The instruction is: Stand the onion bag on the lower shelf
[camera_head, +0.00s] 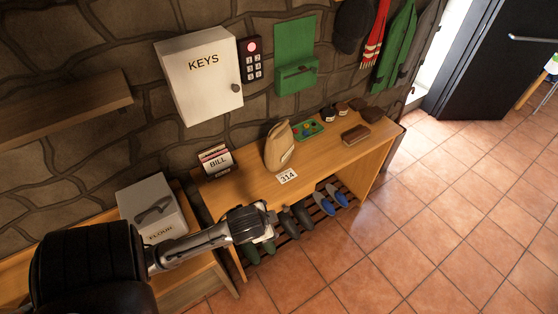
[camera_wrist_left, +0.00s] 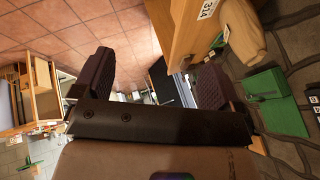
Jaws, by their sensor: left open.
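A tan paper bag (camera_head: 279,147), which seems to be the onion bag, stands upright on the wooden table top (camera_head: 330,150). It also shows at the upper right of the left wrist view (camera_wrist_left: 243,32). The lower shelf (camera_head: 320,212) is a slatted rack under the table, holding shoes. My left gripper (camera_head: 268,222) is in front of the table's front edge, below and apart from the bag. In the left wrist view its two fingers (camera_wrist_left: 155,82) are spread with nothing between them. My right gripper is out of view.
Green boots (camera_head: 258,248), dark shoes (camera_head: 294,218) and blue slippers (camera_head: 331,197) occupy the rack. A bill holder (camera_head: 216,162), a 314 card (camera_head: 287,176), a green tray (camera_head: 308,129) and a brush (camera_head: 355,134) are on the table. A flour box (camera_head: 152,208) stands left.

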